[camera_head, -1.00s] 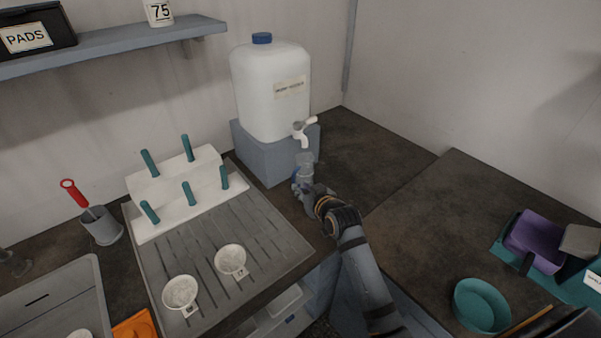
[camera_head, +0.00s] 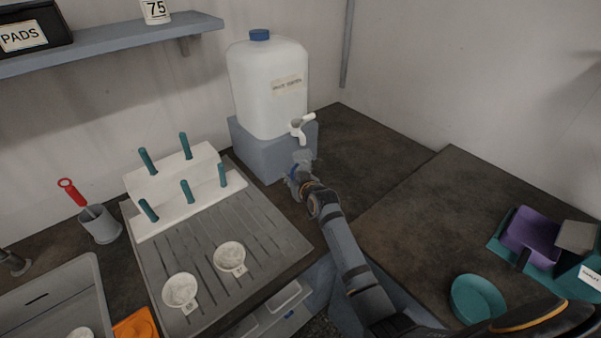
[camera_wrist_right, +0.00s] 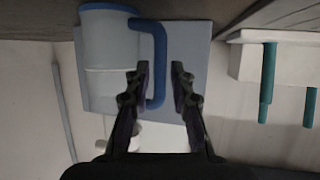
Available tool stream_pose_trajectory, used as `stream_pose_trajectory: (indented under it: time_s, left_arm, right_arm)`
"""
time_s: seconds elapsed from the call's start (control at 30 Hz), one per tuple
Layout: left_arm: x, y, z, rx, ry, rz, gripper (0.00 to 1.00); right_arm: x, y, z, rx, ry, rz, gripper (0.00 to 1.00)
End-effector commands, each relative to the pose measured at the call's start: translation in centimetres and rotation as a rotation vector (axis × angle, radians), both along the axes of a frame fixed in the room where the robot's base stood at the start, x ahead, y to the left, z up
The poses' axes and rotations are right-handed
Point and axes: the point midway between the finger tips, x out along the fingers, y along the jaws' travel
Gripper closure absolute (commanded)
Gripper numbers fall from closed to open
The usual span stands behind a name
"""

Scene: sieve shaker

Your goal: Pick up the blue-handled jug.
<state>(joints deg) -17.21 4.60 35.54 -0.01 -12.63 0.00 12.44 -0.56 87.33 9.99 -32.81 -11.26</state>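The clear jug (camera_head: 303,158) stands on the dark counter in front of the grey block, just below the white tap. Its blue handle (camera_wrist_right: 160,62) shows in the right wrist view, where the jug body (camera_wrist_right: 108,50) is to the left of it. My right gripper (camera_head: 297,180) is at the handle side of the jug and partly covers it in the head view. In the wrist view its fingers (camera_wrist_right: 160,70) are apart, one on each side of the handle, with gaps visible. My left gripper is not in view.
A white water container (camera_head: 268,90) with a white tap (camera_head: 300,127) sits on the grey block (camera_head: 262,150) close behind. A peg rack (camera_head: 175,185) and a grooved drainboard (camera_head: 275,235) with two small white dishes are left.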

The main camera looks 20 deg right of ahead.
Motion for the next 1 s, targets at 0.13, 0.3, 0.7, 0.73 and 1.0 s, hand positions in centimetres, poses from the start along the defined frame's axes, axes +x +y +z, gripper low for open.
stream_pose_trajectory:
  time_s: [0.13,0.3,0.7,0.73,1.0]
  left_arm:
    - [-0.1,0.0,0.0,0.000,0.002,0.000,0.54]
    - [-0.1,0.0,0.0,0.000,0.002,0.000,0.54]
    - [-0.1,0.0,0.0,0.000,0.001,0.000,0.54]
    - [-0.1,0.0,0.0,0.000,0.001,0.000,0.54]
    - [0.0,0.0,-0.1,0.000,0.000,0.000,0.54]
  right_arm:
    - [0.0,0.0,0.0,0.000,0.000,0.000,0.98]
    - [0.0,0.0,0.0,0.000,0.001,0.000,1.00]
    - [0.0,0.0,0.1,-0.001,-0.001,-0.001,1.00]
    - [0.0,0.0,0.1,-0.001,-0.001,-0.001,1.00]
    - [0.0,0.0,1.2,-0.001,-0.003,-0.001,1.00]
